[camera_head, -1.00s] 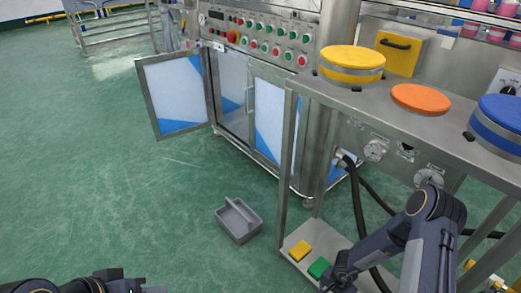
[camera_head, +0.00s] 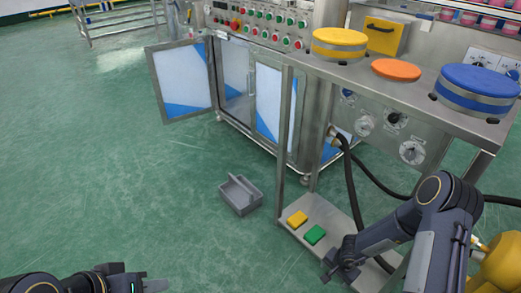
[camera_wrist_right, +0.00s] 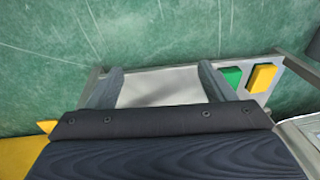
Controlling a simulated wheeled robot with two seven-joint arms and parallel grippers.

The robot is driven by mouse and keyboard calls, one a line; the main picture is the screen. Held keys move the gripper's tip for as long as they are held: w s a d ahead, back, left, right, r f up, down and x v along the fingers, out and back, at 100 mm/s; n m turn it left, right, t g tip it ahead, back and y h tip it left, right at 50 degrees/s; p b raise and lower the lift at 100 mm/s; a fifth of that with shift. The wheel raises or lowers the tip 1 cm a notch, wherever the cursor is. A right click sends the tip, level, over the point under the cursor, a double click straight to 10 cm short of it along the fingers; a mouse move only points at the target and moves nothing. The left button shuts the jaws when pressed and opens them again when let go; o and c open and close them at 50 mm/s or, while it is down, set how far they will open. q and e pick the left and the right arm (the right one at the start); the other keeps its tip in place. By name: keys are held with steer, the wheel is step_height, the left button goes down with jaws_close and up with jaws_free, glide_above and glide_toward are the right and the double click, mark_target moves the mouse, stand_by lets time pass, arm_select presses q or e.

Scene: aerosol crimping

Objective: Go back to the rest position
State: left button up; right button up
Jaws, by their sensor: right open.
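My right gripper (camera_head: 340,266) hangs at the lower right of the head view, just above the low shelf of the steel stand. In the right wrist view its fingers (camera_wrist_right: 161,80) are spread apart with nothing between them, over the bare pale shelf surface. My left gripper (camera_head: 150,285) is at the bottom left edge of the head view, over the green floor. Only part of it shows and its jaw opening cannot be made out.
The steel stand (camera_head: 400,76) carries yellow, orange and blue round pieces on top. A yellow pedal (camera_head: 297,220) and a green pedal (camera_head: 314,235) sit on its low shelf. A grey caddy (camera_head: 240,196) lies on the floor. A cabinet door (camera_head: 183,82) stands open.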

steer(key=w+a+r+n+t+y, duration=0.1)
steer(key=w+r+t, duration=0.15)
steer(key=r, duration=0.75)
steer(key=w+a+r+n+t+y, duration=0.15)
steer(key=w+r, duration=0.25)
steer(key=r, duration=0.7)
steer(key=s+a+r+n+t+y, duration=0.1)
steer(key=s+r, duration=0.2)
steer(key=r, duration=0.4)
steer(key=s+a+r+n+t+y, duration=0.1)
steer(key=s+a+r+n, duration=0.15)
steer(key=r, duration=0.35)
steer(key=s+d+r+n+g, duration=0.1)
steer(key=s+r, duration=0.1)
steer(key=s, duration=0.9)
steer(key=s+r+n+g, duration=0.1)
steer(key=s+r, duration=0.2)
steer(key=s, duration=0.7)
step_height(320, 180, up, 34)
steer(key=h+p, duration=0.1)
steer(key=p, duration=3.3)
steer(key=shift+s+d+p, duration=0.2)
steer(key=shift+d+p, duration=0.05)
steer(key=shift+p, duration=0.05)
